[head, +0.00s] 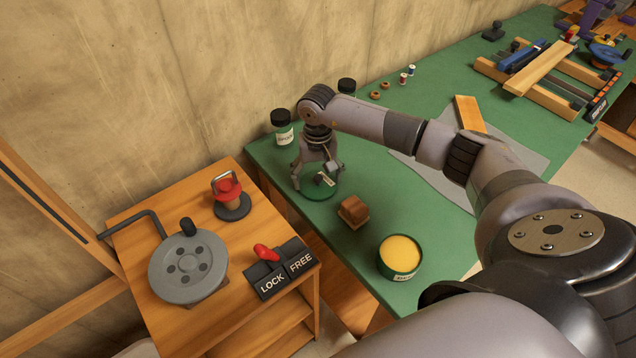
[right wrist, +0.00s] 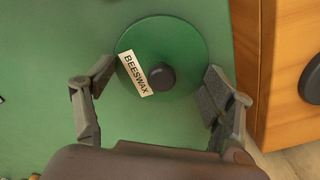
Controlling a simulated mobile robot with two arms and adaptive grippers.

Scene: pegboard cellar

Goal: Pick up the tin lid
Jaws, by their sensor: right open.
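The tin lid (head: 322,187) is a round green disc with a dark knob and a "BEESWAX" label. It lies flat on the green bench top. It also shows in the right wrist view (right wrist: 188,45). My right gripper (head: 317,181) is above the lid, pointing down. In the right wrist view its open fingers (right wrist: 155,92) stand on either side of the lid's near part, with nothing held between them. The open tin (head: 400,257) of yellow wax stands on the bench's near edge. My left gripper is not in view.
A brown block (head: 353,212) lies between lid and tin. A dark-capped jar (head: 283,130) stands behind the gripper by the wall. A wooden stand (head: 140,215) with a crank wheel (head: 188,265) and LOCK/FREE switch (head: 282,270) adjoins the bench at left. A grey sheet (head: 440,180) lies under my arm.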

